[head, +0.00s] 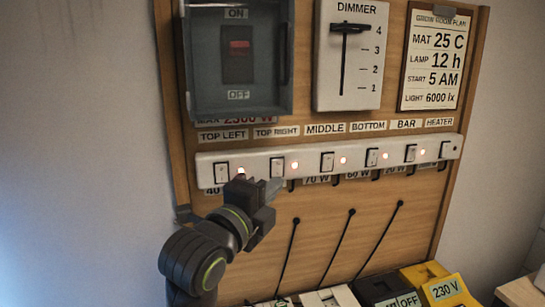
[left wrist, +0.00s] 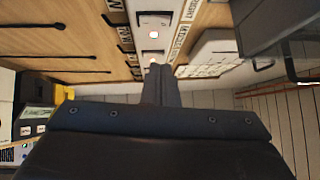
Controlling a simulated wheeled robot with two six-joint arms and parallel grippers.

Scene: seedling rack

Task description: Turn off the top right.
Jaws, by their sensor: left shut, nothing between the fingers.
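A white switch strip (head: 250,160) runs across the wooden board. The top right switch (head: 277,167) is under its TOP RIGHT label (head: 276,132). My right gripper is not in view.
The top left switch (head: 222,173), middle switch (head: 327,161), bottom switch (head: 372,157) and bar switch (head: 410,153) have lit lamps. The heater switch (head: 445,149) shows no lit lamp. A main switch box (head: 205,60) and a dimmer (head: 330,85) are above.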

